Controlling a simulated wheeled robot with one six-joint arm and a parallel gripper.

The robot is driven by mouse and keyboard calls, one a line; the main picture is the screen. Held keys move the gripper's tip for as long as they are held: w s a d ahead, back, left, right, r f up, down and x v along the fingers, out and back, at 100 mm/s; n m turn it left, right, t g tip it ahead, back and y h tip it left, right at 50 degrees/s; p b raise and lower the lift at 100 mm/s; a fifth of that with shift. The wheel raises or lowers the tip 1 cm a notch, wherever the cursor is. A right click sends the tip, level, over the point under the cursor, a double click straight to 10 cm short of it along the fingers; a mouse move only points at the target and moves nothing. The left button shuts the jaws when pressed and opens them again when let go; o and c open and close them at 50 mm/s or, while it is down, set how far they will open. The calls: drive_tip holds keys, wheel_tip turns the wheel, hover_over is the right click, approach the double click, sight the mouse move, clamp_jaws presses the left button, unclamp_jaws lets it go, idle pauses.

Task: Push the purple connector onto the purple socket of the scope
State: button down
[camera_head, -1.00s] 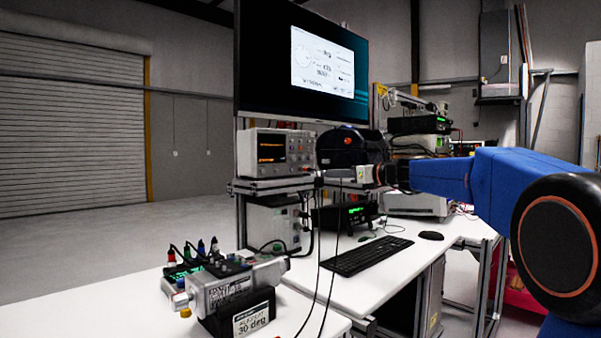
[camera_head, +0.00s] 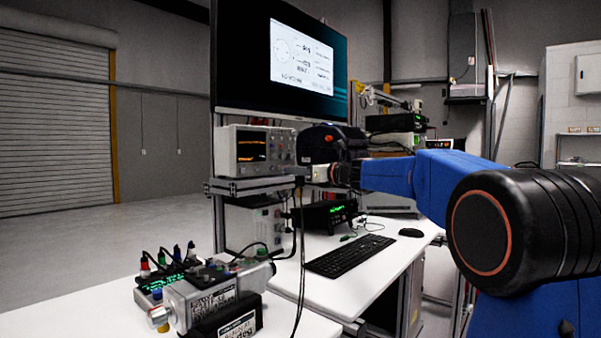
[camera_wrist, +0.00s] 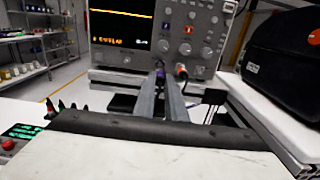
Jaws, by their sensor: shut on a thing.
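The scope (camera_head: 255,150) stands on a raised shelf, and its lower front fills the top of the wrist view (camera_wrist: 150,38). My gripper (camera_wrist: 165,80) points at the scope's lower front edge; in the head view it (camera_head: 302,172) is at the scope's lower right. Its fingers are shut on the purple connector (camera_wrist: 160,73), of which only a small purple patch shows at the fingertips. I cannot tell the purple socket apart from it, nor whether the two touch. A red-orange plug (camera_wrist: 181,70) with a cable sits just right of the fingertips at the scope's front.
A black case (camera_wrist: 285,45) stands right of the scope. Dark cables (camera_head: 301,250) hang below the shelf. A keyboard (camera_head: 350,256) and mouse (camera_head: 411,232) lie on the white bench. A metal encoder rig (camera_head: 205,298) stands on the front table. A large monitor (camera_head: 235,60) hangs above.

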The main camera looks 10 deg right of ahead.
drive_tip(key=shift+x, duration=1.75)
drive_tip(key=shift+w+a+r, duration=0.15)
drive_tip(key=shift+w, duration=0.1)
idle(0.8)
drive_tip(key=c, duration=1.7)
unclamp_jaws()
